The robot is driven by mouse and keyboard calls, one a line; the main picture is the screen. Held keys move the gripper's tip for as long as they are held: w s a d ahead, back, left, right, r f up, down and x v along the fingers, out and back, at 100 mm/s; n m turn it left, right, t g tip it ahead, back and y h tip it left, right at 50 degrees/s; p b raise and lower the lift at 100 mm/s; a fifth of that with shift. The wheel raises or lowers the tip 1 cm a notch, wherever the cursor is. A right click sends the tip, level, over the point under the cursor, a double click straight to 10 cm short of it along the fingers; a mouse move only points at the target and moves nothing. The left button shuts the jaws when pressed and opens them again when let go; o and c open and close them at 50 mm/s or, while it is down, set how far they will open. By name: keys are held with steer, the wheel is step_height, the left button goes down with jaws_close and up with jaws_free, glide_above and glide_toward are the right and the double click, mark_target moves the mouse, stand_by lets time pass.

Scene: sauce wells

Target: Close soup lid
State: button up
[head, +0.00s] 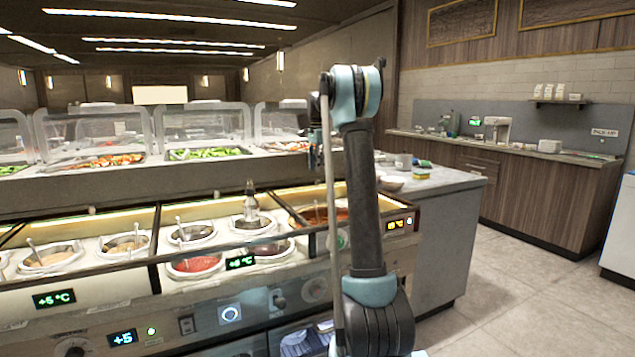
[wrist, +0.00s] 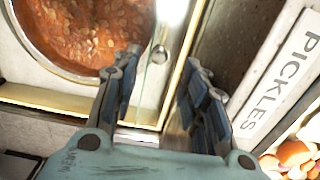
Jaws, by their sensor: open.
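The orange-red soup (head: 322,214) sits in a round well at the right end of the counter in the head view, partly behind my arm. In the wrist view the soup (wrist: 92,28) fills its round pot at the upper left, and its surface is uncovered. I cannot clearly make out the lid. A small round metal knob (wrist: 158,54) shows beyond my fingers, beside the pot; I cannot tell what it belongs to. My gripper (wrist: 160,95) is open and empty, its fingers pointing toward the strip right of the pot.
Several sauce wells (head: 195,264) with spoons line the counter left of the soup. Clear guards (head: 95,130) cover the food behind. A PICKLES label (wrist: 285,75) lies right of my fingers. The floor (head: 535,275) at right is clear.

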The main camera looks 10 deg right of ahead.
mark_target(317, 180)
steer(key=shift+f, duration=3.15)
steer(key=shift+c, duration=0.5)
jaws_close()
